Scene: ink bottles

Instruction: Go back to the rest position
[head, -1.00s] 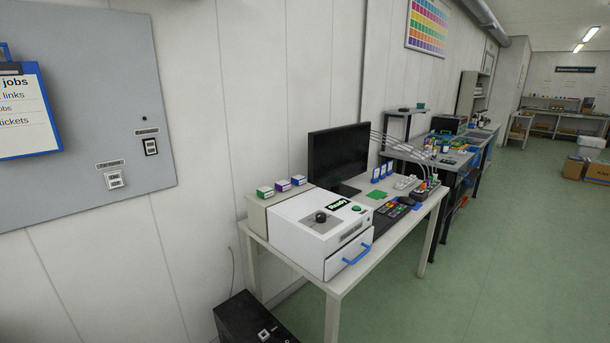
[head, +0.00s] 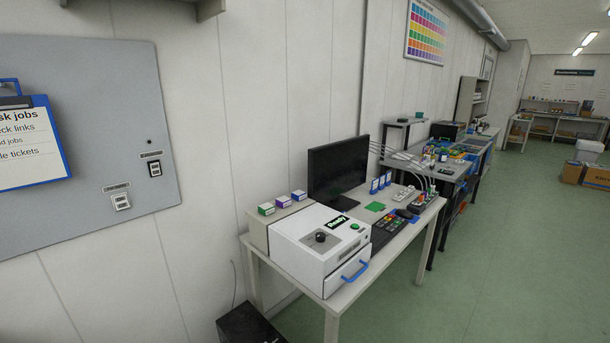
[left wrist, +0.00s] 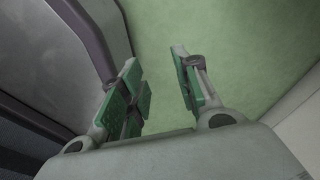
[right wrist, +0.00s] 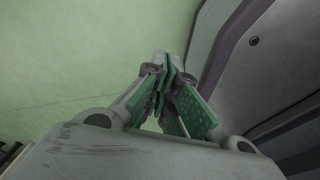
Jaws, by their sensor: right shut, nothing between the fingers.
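My left gripper (left wrist: 157,78) shows in the left wrist view with its green-padded fingers apart and nothing between them. Green floor lies beyond it. My right gripper (right wrist: 166,68) shows in the right wrist view with its fingertips together, and it is empty. Neither gripper shows in the head view.
A pale desk (head: 402,248) carries a white machine (head: 312,258), a black monitor (head: 338,170) and a keyboard (head: 388,232). A dark box (head: 247,325) stands on the floor beside it. A grey wall board (head: 100,120) hangs left.

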